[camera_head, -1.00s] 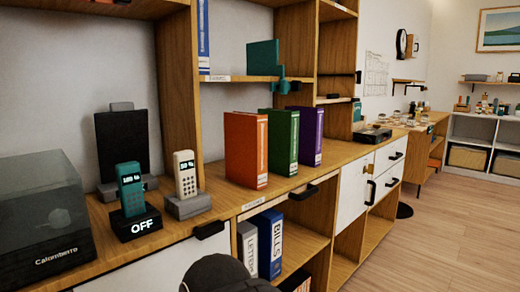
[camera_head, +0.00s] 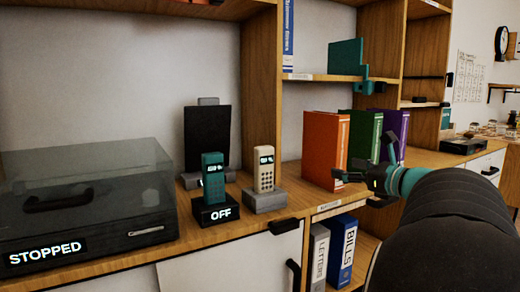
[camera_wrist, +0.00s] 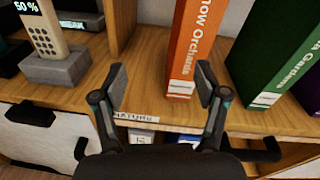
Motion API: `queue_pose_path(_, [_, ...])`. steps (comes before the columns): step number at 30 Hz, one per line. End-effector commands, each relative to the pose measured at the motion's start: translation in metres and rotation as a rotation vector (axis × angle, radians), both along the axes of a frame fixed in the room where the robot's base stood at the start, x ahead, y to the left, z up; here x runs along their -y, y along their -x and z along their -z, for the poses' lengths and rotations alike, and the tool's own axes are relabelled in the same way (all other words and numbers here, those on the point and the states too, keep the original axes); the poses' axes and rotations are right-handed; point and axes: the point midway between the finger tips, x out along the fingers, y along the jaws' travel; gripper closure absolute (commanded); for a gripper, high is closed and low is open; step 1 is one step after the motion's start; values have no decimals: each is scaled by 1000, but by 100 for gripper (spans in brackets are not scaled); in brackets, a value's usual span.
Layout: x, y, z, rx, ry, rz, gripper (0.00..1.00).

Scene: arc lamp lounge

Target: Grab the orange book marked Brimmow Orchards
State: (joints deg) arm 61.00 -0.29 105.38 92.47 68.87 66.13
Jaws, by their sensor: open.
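The orange book (camera_head: 322,150) stands upright on the wooden counter, left of a green book (camera_head: 362,138) and a purple book (camera_head: 396,126). In the wrist view the orange book (camera_wrist: 191,45) shows spine text ending in "now Orchards"; the rest is cut off at the top. My gripper (camera_wrist: 160,80) is open and empty, with the book's lower spine beyond and between its fingers, nearer the right one. In the head view my gripper (camera_head: 362,163) is in front of the books and hides part of the green one.
Two handsets in docks, teal (camera_head: 213,185) and cream (camera_head: 264,175), stand left of the books. A clear-lidded player (camera_head: 95,205) is further left. Binders marked Letters (camera_head: 319,255) and Bills (camera_head: 342,250) stand below the counter. A shelf with a teal bookend (camera_head: 345,58) is above.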

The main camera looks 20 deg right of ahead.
Motion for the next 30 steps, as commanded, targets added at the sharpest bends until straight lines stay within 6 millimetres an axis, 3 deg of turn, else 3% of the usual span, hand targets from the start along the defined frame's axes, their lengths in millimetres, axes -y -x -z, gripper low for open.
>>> queue_pose_path(1, [17, 6, -1, 12, -58, 28, 27])
queue_pose_path(3, [31, 11, -2, 28, -117, 52, 27])
queue_pose_path(6, [39, 10, -3, 38, -159, 64, 27])
queue_pose_path(18, [33, -56, -4, 38, -163, 62, 27])
queue_pose_path(30, [32, -82, -5, 38, -161, 63, 27])
